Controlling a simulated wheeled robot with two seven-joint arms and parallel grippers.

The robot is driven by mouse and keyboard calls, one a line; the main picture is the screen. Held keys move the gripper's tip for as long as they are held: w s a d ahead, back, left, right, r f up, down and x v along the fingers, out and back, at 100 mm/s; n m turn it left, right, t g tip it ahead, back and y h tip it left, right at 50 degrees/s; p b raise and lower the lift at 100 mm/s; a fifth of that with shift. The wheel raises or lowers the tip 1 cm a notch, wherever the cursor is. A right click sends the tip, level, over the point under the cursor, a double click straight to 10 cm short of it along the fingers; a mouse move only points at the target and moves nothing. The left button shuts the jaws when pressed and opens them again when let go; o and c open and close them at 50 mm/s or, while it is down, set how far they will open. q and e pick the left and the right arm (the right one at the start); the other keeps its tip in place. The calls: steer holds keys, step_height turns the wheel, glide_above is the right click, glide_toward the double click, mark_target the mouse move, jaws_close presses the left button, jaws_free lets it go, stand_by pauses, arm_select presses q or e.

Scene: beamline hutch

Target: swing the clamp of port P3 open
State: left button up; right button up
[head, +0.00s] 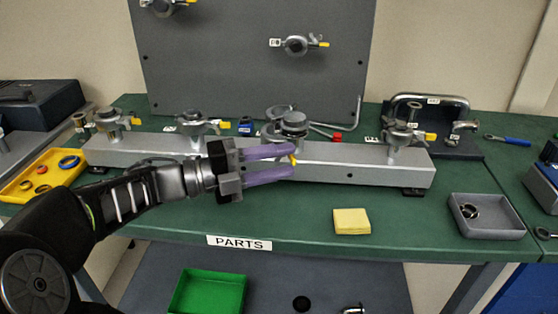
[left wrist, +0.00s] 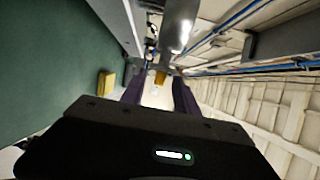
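A grey metal manifold bar (head: 385,168) with several clamped ports lies along the bench. The port third from the left (head: 293,122), probably P3, has a round metal top; its label is not visible. Its yellow clamp tab (head: 293,160) points towards me, while the other ports' tabs point right. My left gripper (head: 293,162) reaches in from the left, its two purple fingers apart on either side of this tab. In the left wrist view the tab (left wrist: 160,77) shows between the fingertips (left wrist: 159,85); contact cannot be told. My right gripper is not in view.
Neighbouring ports (head: 198,124) and (head: 400,136) flank this one on the bar. Behind stand a grey panel (head: 250,80) and a hex key (head: 350,120). A yellow block (head: 351,221) and a grey tray (head: 490,228) lie in front; bench between them is clear.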

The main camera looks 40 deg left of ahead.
arm_select(q)
steer(key=b+v, duration=0.1)
steer(key=v, duration=0.6)
steer(key=shift+s+a, duration=0.2)
steer(key=shift+s, duration=0.15)
steer(key=shift+f, duration=0.1)
